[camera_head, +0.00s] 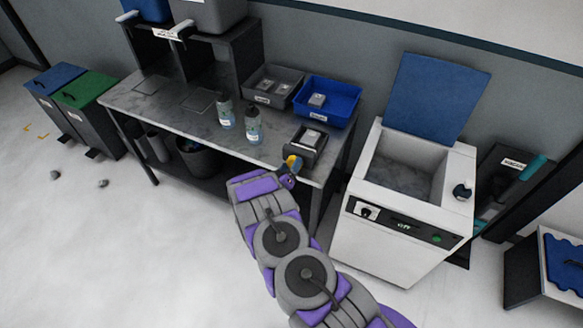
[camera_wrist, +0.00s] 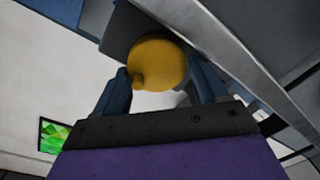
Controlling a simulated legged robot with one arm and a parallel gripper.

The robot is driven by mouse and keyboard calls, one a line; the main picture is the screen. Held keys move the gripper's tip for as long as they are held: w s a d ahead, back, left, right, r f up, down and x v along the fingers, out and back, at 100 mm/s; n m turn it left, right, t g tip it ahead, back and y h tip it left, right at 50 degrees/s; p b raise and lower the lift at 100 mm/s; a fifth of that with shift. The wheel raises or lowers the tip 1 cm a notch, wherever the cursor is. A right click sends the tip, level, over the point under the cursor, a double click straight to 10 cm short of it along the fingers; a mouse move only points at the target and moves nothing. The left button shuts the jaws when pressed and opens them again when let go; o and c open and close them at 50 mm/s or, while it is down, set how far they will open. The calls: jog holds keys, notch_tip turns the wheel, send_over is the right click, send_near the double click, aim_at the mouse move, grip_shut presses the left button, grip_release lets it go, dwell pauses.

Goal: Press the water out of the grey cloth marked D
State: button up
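No cloth with a readable D shows in either view. Two small grey lumps lie on the floor at the left, one on the left (camera_head: 55,174) and one on the right (camera_head: 103,183); I cannot tell whether they are cloths. My gripper (camera_head: 291,166) is at the table's front edge, below the small dark tray. In the wrist view my gripper (camera_wrist: 160,82) has its two blue fingers on either side of a yellow round thing (camera_wrist: 158,60) with a small knob. The fingers look closed against it. The wrist blocks part of the view.
The marble-topped table (camera_head: 185,125) holds two bottles (camera_head: 253,122), a grey tray (camera_head: 262,98), a blue tray (camera_head: 340,112) and a small dark tray (camera_head: 290,146). A white machine (camera_head: 350,235) with its blue lid (camera_head: 435,95) raised stands at right. Lidded bins (camera_head: 90,120) stand at left. The left floor is mostly clear.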

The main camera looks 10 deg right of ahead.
jog(key=o, duration=0.4)
jog(key=shift+a, duration=0.1)
jog(key=shift+c, duration=0.2)
jog(key=shift+f, duration=0.1)
jog(key=shift+s+f, duration=0.1)
jog(key=shift+s, duration=0.05)
jog(key=shift+f, duration=0.1)
